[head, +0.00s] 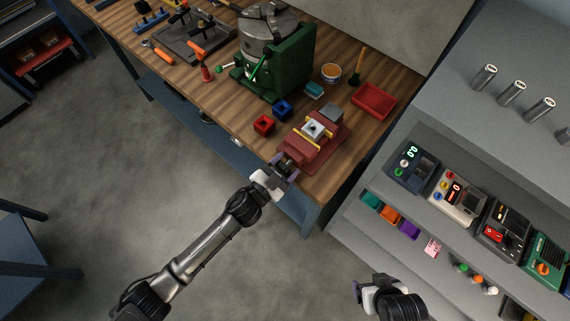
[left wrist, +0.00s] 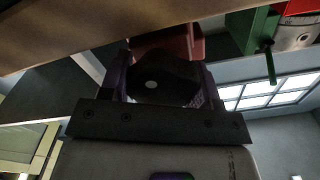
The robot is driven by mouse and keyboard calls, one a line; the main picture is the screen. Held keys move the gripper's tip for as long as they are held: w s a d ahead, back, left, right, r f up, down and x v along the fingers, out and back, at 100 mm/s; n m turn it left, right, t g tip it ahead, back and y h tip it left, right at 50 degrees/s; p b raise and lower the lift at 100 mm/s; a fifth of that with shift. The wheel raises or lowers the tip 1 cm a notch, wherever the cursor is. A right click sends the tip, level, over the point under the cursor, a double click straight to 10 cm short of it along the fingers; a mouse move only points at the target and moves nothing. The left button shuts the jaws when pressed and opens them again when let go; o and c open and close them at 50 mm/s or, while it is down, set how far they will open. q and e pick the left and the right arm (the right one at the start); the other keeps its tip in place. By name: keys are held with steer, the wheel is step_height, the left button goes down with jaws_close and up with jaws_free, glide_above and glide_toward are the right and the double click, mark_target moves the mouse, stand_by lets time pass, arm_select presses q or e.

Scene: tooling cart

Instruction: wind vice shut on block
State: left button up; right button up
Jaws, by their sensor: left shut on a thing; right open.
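The red vice (head: 318,142) sits at the near right corner of the wooden bench, with yellow strips along its jaws. A light grey block (head: 313,129) with a dark hole is between the jaws; whether both jaws touch it I cannot tell. My left gripper (head: 281,171) is at the vice's near end, shut on the dark handle knob (left wrist: 163,80), which sits between the fingers in the left wrist view. The red vice body (left wrist: 168,43) shows behind it. My right gripper (head: 368,287) is open and empty, low in the head view, away from the bench.
A green machine (head: 284,65) stands behind, with a red tray (head: 373,100) at the right. A grey shelf with instruments (head: 455,195) stands to the right of the bench.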

arm_select(q)
steer(key=o, duration=0.9)
steer(key=shift+s, duration=0.1)
steer(key=v, duration=1.3)
steer(key=shift+s+a, duration=0.25)
